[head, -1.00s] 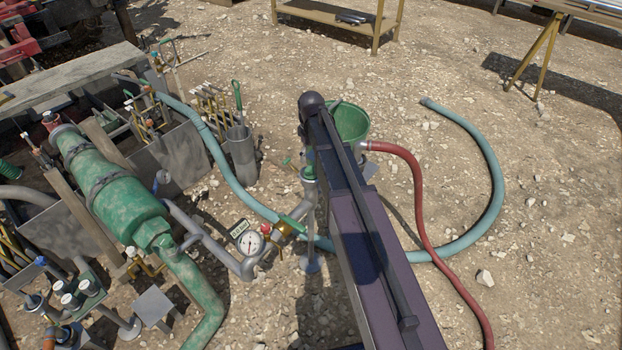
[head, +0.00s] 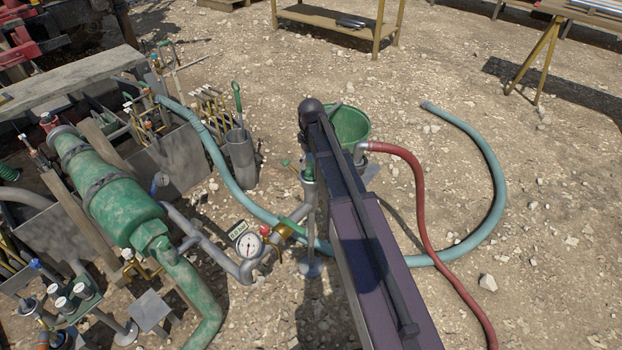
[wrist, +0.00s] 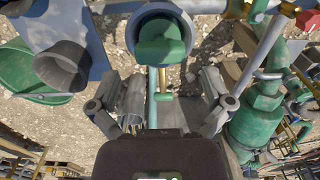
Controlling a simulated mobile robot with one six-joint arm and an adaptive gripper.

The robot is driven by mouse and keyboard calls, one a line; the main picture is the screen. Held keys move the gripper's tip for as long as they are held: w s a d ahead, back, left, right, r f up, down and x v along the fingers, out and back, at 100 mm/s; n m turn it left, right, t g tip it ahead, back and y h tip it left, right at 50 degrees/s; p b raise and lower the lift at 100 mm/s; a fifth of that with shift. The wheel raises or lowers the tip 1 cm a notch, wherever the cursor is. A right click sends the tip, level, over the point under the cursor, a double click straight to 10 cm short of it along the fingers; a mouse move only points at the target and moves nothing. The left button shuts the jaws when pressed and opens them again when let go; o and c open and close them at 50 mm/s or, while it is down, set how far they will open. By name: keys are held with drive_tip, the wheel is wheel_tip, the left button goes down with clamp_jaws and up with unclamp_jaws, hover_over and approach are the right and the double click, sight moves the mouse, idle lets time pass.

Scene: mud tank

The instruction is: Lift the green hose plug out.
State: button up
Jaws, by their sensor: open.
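The green plug (wrist: 160,40) shows in the upper middle of the wrist view, inside a grey round socket (wrist: 133,32). Its depth in the socket is hard to tell. My gripper (wrist: 165,97) is open and empty, its two fingers apart below the socket in that view, and I see no contact with the plug. In the head view a small green top (head: 308,175) shows on a grey post beside my arm, probably the same plug. My arm hides the gripper in the head view.
A green bucket (head: 352,126) stands behind my arm. A red hose (head: 418,190) and a teal hose (head: 490,180) lie to the right. Left are a pressure gauge (head: 248,245), a large green pipe vessel (head: 115,200) and grey tool bins (head: 240,157). Open gravel lies far right.

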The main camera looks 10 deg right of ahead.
sight(311, 167)
drive_tip(key=shift+f+b, duration=1.4)
drive_tip(key=shift+f, duration=0.3)
drive_tip(key=c, duration=1)
